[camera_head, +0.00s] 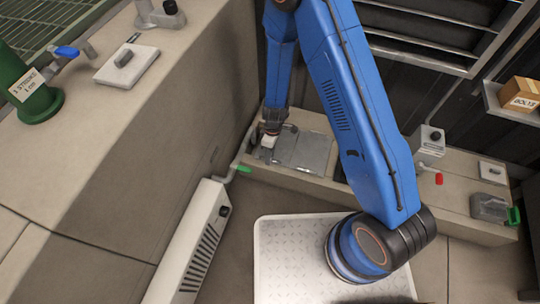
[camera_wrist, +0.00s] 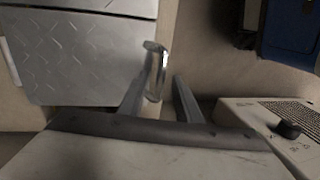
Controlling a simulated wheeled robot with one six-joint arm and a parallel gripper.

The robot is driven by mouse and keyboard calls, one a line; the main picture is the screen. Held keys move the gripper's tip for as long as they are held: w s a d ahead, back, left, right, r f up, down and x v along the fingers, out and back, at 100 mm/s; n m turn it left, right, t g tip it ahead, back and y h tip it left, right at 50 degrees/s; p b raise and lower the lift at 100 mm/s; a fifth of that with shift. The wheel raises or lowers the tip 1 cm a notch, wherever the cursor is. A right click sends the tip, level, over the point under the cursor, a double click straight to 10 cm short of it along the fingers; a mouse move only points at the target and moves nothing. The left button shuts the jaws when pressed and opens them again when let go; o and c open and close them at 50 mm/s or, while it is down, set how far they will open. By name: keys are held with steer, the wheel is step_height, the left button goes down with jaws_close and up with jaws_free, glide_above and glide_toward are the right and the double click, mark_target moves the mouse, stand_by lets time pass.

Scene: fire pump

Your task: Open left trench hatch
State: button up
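A grey metal hatch with a tread-plate surface (camera_head: 308,150) lies in the low concrete ledge at the back. It fills the upper left of the wrist view (camera_wrist: 75,55). A shiny metal handle (camera_wrist: 155,70) stands beside the hatch's right edge in that view. My gripper (camera_head: 268,143) is down at the hatch's left end in the head view. In the wrist view my gripper's fingers (camera_wrist: 158,98) are spread, with the handle's lower part between them. The handle overlaps the left finger in the picture; I cannot tell if they touch. A gap shows before the right finger.
A white heater-like panel with a black knob (camera_head: 198,245) stands close by along the left concrete block and shows at lower right in the wrist view (camera_wrist: 285,130). A green lever (camera_head: 243,169) is near my gripper. A box (camera_head: 521,94) sits on a right shelf.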

steer(key=shift+c, duration=0.3)
jaws_close()
steer(key=shift+r, duration=0.15)
steer(key=w+d+r+g+y, duration=0.1)
steer(key=w+d+r, duration=0.3)
steer(key=w+r, duration=0.7)
steer(key=shift+w+r+g, duration=0.25)
steer(key=shift+r+g, duration=0.55)
steer(key=shift+r, duration=0.85)
steer(key=shift+d, duration=0.1)
